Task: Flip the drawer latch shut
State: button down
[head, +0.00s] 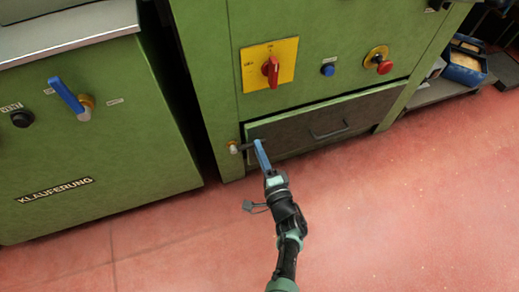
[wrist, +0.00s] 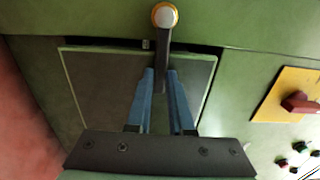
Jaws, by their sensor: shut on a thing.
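The drawer latch is a dark lever (head: 247,146) on a round pivot with a brass-coloured ring at the left edge of the drawer. In the wrist view the latch (wrist: 164,45) runs from its pivot across the drawer's edge and over its front. My gripper (head: 258,143) has blue fingers and is at the lever's free end. In the wrist view my gripper (wrist: 161,73) has one finger on each side of the lever and is shut on it. The dark drawer front (head: 365,112) sits low in the green machine; it also fills the middle of the wrist view (wrist: 100,85).
A yellow plate with a red rotary switch (head: 270,66), a blue button (head: 328,70) and a red stop button (head: 384,67) are above the drawer. A green cabinet with a blue lever (head: 66,96) stands at left. The red floor in front is clear.

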jog(key=shift+s+f, duration=0.1)
jog(key=shift+f, duration=0.05)
jog(key=c, duration=0.8)
grip_release()
jog(key=p+v, duration=0.5)
jog(key=v, duration=0.8)
